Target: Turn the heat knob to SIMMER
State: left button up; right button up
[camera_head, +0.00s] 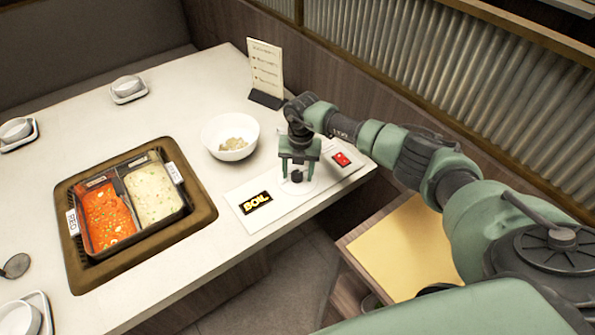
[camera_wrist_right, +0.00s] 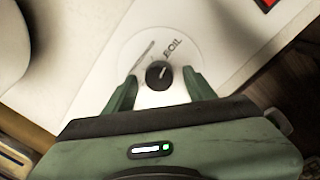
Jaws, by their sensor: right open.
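The heat knob (camera_head: 297,177) is a small black dial on a white disc on the control panel (camera_head: 262,222). In the right wrist view the knob (camera_wrist_right: 159,74) shows a pale pointer line and the word BOIL beside it on the disc. My right gripper (camera_head: 298,172) is above the disc, pointing down. Its fingers are open, one on each side of the knob, with gaps showing in the right wrist view (camera_wrist_right: 160,90). My left gripper is not in view.
A red switch (camera_head: 341,159) is on the panel's far end. A white bowl (camera_head: 230,137) stands close behind the panel. The two-part hot pot (camera_head: 132,205) is sunk in the table at left. A menu card (camera_head: 266,72) stands at the back, near the wall.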

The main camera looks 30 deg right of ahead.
grip_shut()
jog(key=n+b, duration=0.3)
jog(key=n, duration=0.1)
jog(key=shift+d+f+n+b, duration=0.1)
jog(key=shift+f+n+b, duration=0.05)
jog(key=shift+n+b, duration=0.2)
jog(key=n+b, duration=0.2)
jog(key=n, duration=0.1)
jog(key=shift+n+g+b, duration=0.3)
jog(key=shift+n+b, duration=0.35)
jog(key=shift+n, duration=0.4)
